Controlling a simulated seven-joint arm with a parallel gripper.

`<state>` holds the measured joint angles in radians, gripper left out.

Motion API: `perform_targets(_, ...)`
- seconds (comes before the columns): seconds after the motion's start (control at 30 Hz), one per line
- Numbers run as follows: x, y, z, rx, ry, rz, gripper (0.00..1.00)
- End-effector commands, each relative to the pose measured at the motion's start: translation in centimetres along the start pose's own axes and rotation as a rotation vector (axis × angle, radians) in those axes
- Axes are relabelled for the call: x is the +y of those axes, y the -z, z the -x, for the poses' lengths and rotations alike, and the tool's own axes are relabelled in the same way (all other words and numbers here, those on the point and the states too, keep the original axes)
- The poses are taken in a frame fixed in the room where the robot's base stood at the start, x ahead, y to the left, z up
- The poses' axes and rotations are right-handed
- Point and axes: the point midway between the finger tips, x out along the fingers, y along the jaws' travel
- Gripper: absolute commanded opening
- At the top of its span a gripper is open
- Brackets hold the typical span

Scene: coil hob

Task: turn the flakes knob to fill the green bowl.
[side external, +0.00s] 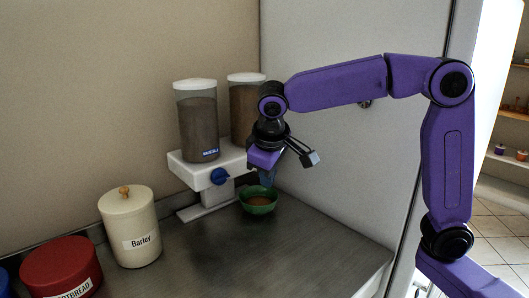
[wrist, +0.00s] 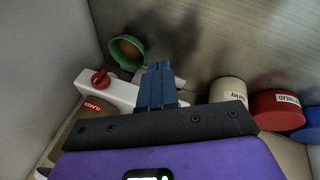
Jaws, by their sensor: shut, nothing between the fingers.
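The red flakes knob (wrist: 100,79) shows on the white dispenser in the wrist view, near a red "FLAKES" label (wrist: 92,106). My gripper hides this knob in the side view. The green bowl (side external: 258,209) stands on the counter below the right part of the dispenser, with brownish-orange contents in it. It also shows in the wrist view (wrist: 113,48). My gripper (side external: 268,178) is shut and empty, pointing down in front of the dispenser above the bowl. In the wrist view its blue fingers (wrist: 157,85) are together, to the right of the red knob and apart from it.
The dispenser's white body (side external: 190,170) carries two canisters; the left one (side external: 198,125) has a blue label and a blue knob (side external: 220,176). A cream Barley jar (side external: 130,230) and a red tin (side external: 60,268) stand at left. The counter front (side external: 260,260) is clear.

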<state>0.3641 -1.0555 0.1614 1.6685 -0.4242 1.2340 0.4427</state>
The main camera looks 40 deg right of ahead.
Motion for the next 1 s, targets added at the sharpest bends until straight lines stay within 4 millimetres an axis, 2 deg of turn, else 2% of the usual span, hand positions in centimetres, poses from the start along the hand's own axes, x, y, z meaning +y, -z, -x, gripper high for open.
perform_targets(0.03, 1.0, 2.0, -0.1, 0.005, -0.035, -0.059, 0.0)
perform_targets(0.1, 2.5, 4.2, -0.1, 0.012, -0.084, -0.143, 0.0)
perform_targets(0.2, 4.7, 6.8, -0.2, 0.021, -0.15, -0.253, 0.0)
perform_targets(0.33, 7.0, 8.9, -0.2, 0.032, -0.218, -0.367, 0.0)
perform_targets(0.47, 8.5, 9.9, -0.3, 0.038, -0.257, -0.432, 0.0)
perform_targets(0.67, 9.2, 10.1, -1.2, 0.038, -0.27, -0.452, 0.0)
perform_targets(0.77, 9.5, 10.1, -2.4, 0.037, -0.27, -0.451, 0.0)
perform_targets(1.0, 10.7, 9.9, -6.8, 0.036, -0.269, -0.449, 0.0)
